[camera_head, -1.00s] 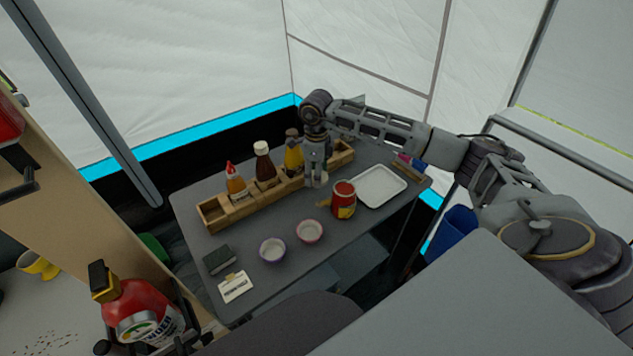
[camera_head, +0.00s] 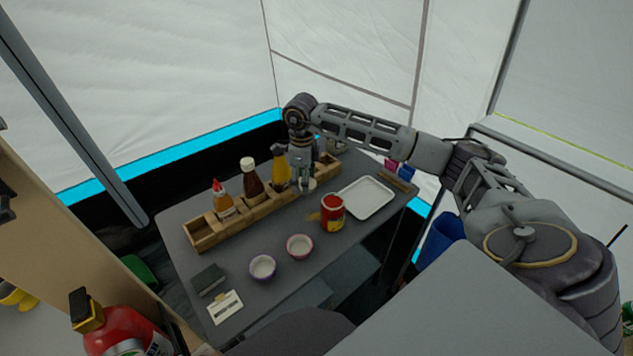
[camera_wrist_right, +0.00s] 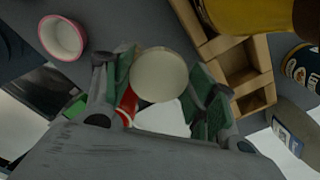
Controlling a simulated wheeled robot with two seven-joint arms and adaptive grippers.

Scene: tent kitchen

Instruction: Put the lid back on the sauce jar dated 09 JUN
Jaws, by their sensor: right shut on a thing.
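In the head view the lid (camera_head: 309,185) is a small pale patch at the fingertips, in front of the wooden caddy. A bit of red (camera_wrist_right: 127,104) shows behind the lid in the wrist view. No date can be read. My left gripper is not in view.
The wooden caddy (camera_head: 202,233) holds several bottles. Two small bowls, one purple-rimmed (camera_head: 262,266) and one red-rimmed (camera_head: 300,246), stand at the table's front. A white tray (camera_head: 366,197) lies right of the red jar. A card (camera_head: 225,306) and dark box (camera_head: 207,278) lie at left.

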